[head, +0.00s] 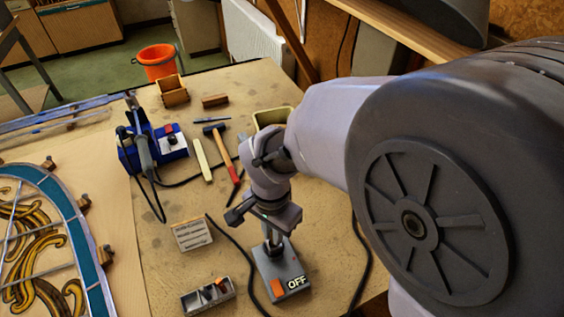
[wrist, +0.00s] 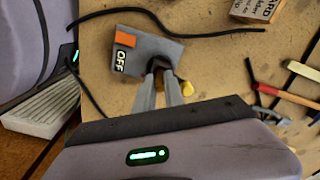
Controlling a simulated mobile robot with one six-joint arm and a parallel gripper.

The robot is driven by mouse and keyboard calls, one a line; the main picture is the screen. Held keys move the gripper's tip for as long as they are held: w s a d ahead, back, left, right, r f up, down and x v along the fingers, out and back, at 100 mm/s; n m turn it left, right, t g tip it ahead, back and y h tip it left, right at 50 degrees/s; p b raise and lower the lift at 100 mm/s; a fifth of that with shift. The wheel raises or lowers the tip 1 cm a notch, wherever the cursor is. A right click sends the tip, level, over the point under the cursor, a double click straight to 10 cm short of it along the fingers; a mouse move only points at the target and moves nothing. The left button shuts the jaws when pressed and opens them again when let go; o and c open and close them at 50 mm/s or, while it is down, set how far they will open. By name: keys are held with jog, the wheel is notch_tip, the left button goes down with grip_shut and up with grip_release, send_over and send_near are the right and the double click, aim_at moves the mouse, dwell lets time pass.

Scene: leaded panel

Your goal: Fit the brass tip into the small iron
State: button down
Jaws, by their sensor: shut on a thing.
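My gripper (head: 271,238) points down at a grey box (head: 268,275) marked OFF, with an orange switch. In the wrist view, my gripper (wrist: 162,72) has its fingers close together over a dark spot on the box (wrist: 131,51). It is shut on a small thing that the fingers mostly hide. I cannot make out the brass tip or tell whether it touches the box. I cannot single out the small iron; it may belong to the OFF box. Another iron (head: 143,150) with a dark cable stands at the blue station (head: 172,147).
A compartment tray (head: 207,297) with small dark and orange pieces lies left of the box. A hammer (head: 226,150) and a pale-yellow bar (head: 202,160) lie farther back. Cables cross the bench. The leaded panel (head: 60,215) is at left.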

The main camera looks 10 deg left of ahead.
jog(key=shift+f+b, duration=0.3)
jog(key=shift+f, duration=0.1)
jog(key=c, duration=1.3)
grip_release()
jog(key=shift+c, duration=0.2)
jog(key=shift+r, duration=0.15)
notch_tip(320, 180, up, 17)
jog(key=p, duration=0.6)
jog(key=shift+r, duration=0.1)
jog(key=s+d+f+t+y+b, duration=0.1)
jog(key=s+d+f+t+b, duration=0.1)
jog(key=d+b, duration=0.3)
jog(key=s+d+f+n+t+y+b, duration=0.1)
jog(key=s+d+f+t+b, duration=0.2)
jog(key=d, duration=0.8)
jog(key=s+b, duration=0.2)
jog(key=b, duration=0.1)
jog(key=shift+d+f+t, duration=0.15)
jog(key=shift+f+t, duration=0.2)
jog(key=shift+t, duration=0.05)
